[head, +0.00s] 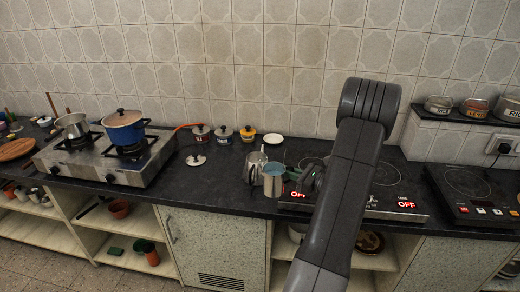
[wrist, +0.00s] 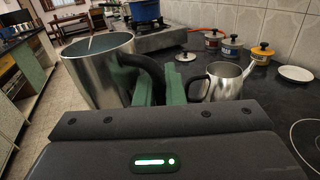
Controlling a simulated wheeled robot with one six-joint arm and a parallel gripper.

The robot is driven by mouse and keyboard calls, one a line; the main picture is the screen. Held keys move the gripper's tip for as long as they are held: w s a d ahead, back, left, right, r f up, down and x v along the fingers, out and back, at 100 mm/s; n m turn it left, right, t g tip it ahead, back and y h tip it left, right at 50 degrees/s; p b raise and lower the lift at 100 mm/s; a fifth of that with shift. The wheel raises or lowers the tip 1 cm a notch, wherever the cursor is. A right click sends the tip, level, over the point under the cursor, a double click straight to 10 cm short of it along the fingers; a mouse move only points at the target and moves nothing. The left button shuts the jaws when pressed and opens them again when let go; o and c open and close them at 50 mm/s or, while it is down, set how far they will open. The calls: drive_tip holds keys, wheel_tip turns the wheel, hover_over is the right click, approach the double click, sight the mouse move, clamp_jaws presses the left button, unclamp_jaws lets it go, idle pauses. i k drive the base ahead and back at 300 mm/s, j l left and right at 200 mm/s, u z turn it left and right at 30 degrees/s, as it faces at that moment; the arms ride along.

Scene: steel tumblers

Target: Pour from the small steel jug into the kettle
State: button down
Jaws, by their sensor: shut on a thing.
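The small steel jug (head: 273,185) is a shiny, roughly upright vessel with a bluish surface inside its rim. It also shows large at the left of the wrist view (wrist: 95,75). My gripper (wrist: 163,88) is shut on its dark handle, with green fingers either side; in the head view my gripper (head: 294,174) is at the jug's right. The steel kettle (head: 254,168) stands on the counter just behind and left of the jug. In the wrist view the kettle (wrist: 226,85) shows its spout and dark handle. The jug's base is hidden in the wrist view.
The dark counter (head: 215,185) is clear left of the kettle. Several lidded jars (head: 224,135) and a white dish (head: 273,139) stand along the wall. A stove (head: 115,155) with a blue pot (head: 124,130) is left. A hob (head: 385,195) lies under my arm.

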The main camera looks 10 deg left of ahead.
sight(255, 161)
drive_tip(key=i, duration=1.15)
